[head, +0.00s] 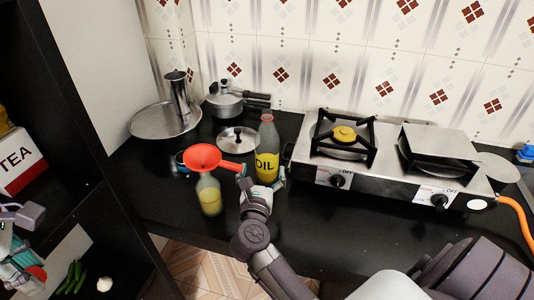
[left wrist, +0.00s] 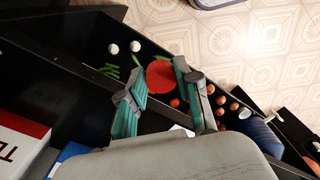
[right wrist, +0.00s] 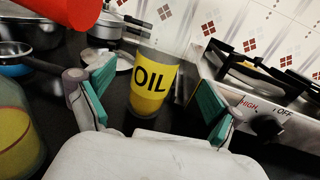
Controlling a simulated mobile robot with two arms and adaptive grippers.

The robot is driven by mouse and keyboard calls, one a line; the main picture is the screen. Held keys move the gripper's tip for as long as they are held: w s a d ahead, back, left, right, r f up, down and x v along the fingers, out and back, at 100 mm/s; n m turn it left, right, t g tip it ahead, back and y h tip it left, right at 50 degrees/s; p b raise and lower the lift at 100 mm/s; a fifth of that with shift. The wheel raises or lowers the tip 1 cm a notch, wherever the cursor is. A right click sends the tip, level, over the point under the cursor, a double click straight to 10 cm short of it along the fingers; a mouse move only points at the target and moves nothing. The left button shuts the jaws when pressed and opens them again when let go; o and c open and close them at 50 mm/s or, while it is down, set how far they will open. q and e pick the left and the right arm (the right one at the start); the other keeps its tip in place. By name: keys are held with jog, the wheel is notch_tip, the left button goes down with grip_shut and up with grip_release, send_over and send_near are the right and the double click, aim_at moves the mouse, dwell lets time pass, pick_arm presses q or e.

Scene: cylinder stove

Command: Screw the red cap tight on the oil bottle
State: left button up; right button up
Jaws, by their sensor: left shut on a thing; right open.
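The oil bottle (head: 268,140), clear with a yellow OIL label, stands upright on the black counter, left of the stove. It also shows in the right wrist view (right wrist: 153,85); its top is out of that view. My right gripper (head: 262,180) is open, its fingers on either side of the bottle's lower part, seen also in the right wrist view (right wrist: 155,95). My left gripper (head: 30,268) is low at the far left by the dark shelf, shut on the red cap (left wrist: 160,76). The cap sits between its fingertips, partly hidden by them.
A red funnel (head: 202,157) sits on a bottle of yellow liquid (head: 209,196) just left of the oil bottle. A pot lid (head: 238,140) lies behind. The stove (head: 375,175) stands to the right. A TEA box (head: 20,165) is on the shelf at left.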

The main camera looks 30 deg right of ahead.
aim_at(265, 157)
jog(key=p+x, duration=0.1)
jog(key=x, duration=0.6)
jog(key=shift+d+f, duration=0.1)
jog(key=shift+d, duration=0.05)
jog(key=shift+w, duration=0.15)
jog(key=x, duration=0.5)
jog(key=c, duration=1.4)
